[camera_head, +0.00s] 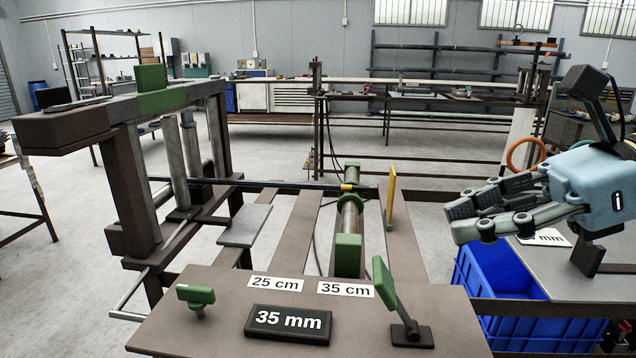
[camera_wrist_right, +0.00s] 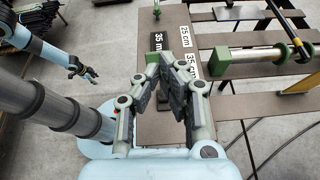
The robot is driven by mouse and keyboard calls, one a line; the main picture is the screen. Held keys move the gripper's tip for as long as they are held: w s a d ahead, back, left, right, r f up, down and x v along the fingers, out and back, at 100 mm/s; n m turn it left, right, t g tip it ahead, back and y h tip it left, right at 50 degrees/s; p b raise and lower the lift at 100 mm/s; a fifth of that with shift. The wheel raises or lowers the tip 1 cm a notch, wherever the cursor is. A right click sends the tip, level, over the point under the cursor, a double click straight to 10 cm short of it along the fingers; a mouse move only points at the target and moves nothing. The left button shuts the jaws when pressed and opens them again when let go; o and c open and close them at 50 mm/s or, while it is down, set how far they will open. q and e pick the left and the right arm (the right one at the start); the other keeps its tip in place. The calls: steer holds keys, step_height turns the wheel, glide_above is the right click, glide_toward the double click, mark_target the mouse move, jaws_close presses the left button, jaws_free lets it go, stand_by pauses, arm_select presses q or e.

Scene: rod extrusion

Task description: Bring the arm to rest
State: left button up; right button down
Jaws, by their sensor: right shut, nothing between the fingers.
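My right gripper (camera_head: 458,220) is at the right side of the head view, in the air above and beside the blue crate. Its dark fingers point left and are shut with nothing between them. In the right wrist view the same gripper (camera_wrist_right: 162,68) shows from behind, its tips over the brown bench top with the signs. My left gripper (camera_wrist_right: 82,70) is small at the left of the right wrist view, over the floor and away from the bench. Whether it is open cannot be made out. It does not show in the head view.
The brown bench (camera_head: 190,335) carries a 35 mm block (camera_head: 288,323), a green knob (camera_head: 195,296) and a green-handled lever (camera_head: 389,285). Behind it are the extrusion cylinder (camera_head: 349,222) and a yellow plate (camera_head: 391,196).

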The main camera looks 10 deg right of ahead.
steer(key=w+a+r+m+t+y, duration=0.1)
steer(key=w+r+m+t+y, duration=0.3)
steer(key=r+m+t, duration=0.6)
steer(key=w+d+m+t+h, duration=0.3)
steer(key=d+m+t+h, duration=0.5)
steer(key=m, duration=0.8)
steer(key=s+d+f+m+g+h, duration=0.2)
steer(key=d+f+m+g+h, duration=0.15)
steer(key=f+m+h, duration=0.35)
steer(key=s+d+f+m+g+h, duration=0.25)
steer(key=d+f+m+h, duration=0.2)
steer(key=f+m, duration=0.45)
steer(key=s+a+f+m+g+y, duration=0.1)
steer(key=s+a+f+m+g, duration=0.25)
steer(key=s+f+g, duration=0.35)
steer(key=s+a+f+m+g+y, duration=0.1)
steer(key=s+a+f+m+g, duration=0.25)
steer(key=s+f, duration=0.5)
steer(key=s+d+f+m+g+b, duration=0.1)
steer(key=s+f, duration=0.1)
steer(key=f, duration=1.1)
steer(key=s+d+f+g+b, duration=0.1)
steer(key=s+d+f+g, duration=0.1)
steer(key=f, duration=1.1)
steer(key=s+f+b, duration=0.1)
steer(key=s+f, duration=1.7)
steer(key=shift+s+d+f+g, duration=0.25)
steer(key=shift+d+g, duration=0.2)
